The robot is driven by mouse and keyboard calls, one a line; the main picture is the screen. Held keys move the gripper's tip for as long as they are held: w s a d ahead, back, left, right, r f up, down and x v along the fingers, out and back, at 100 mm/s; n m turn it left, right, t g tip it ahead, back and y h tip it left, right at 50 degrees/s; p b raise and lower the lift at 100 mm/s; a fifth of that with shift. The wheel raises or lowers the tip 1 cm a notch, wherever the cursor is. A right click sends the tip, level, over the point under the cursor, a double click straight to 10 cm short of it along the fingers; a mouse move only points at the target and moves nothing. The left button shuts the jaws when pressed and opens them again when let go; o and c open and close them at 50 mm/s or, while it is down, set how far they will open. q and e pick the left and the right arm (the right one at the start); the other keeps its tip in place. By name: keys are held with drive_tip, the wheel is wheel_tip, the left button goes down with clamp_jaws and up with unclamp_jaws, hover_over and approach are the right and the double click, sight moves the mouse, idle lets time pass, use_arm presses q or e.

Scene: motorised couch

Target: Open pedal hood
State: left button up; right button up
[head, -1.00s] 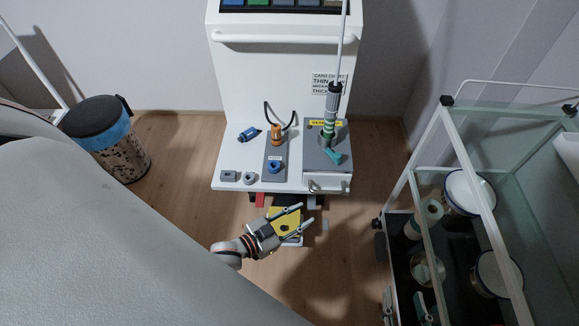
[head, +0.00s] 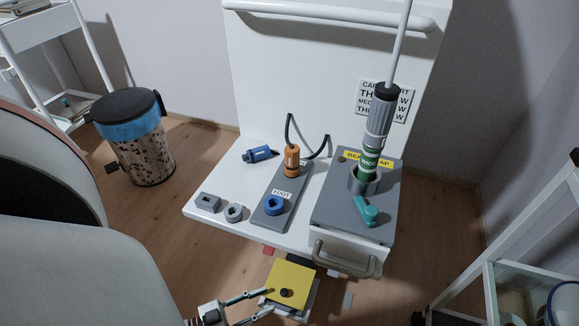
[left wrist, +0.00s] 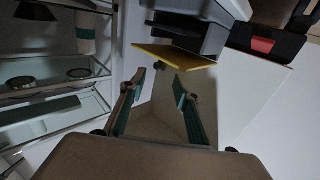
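The pedal hood appears to be the yellow plate (head: 292,274) with a dark round knob, low under the front of the white cart in the head view. In the left wrist view the yellow plate (left wrist: 172,57) is seen edge-on below a grey block. My left gripper (head: 269,299) is open and empty, with its fingertips at the plate's lower left edge in the head view. Contact cannot be told. In the left wrist view my left gripper (left wrist: 160,78) shows both fingers apart, just below the plate. My right gripper is not in view.
Above the plate, the white cart shelf (head: 215,228) carries a grey box (head: 330,205), a blue ring (head: 273,204) and cables. A drawer handle (head: 345,258) juts out in front. A padded couch (head: 80,270) fills the left. A glass-shelved trolley (head: 490,300) stands right.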

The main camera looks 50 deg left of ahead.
sight(281, 293)
use_arm(q)
drive_tip(key=x, duration=0.7)
drive_tip(key=shift+w+d, duration=0.1)
drive_tip(key=shift+w, duration=0.05)
clamp_jaws()
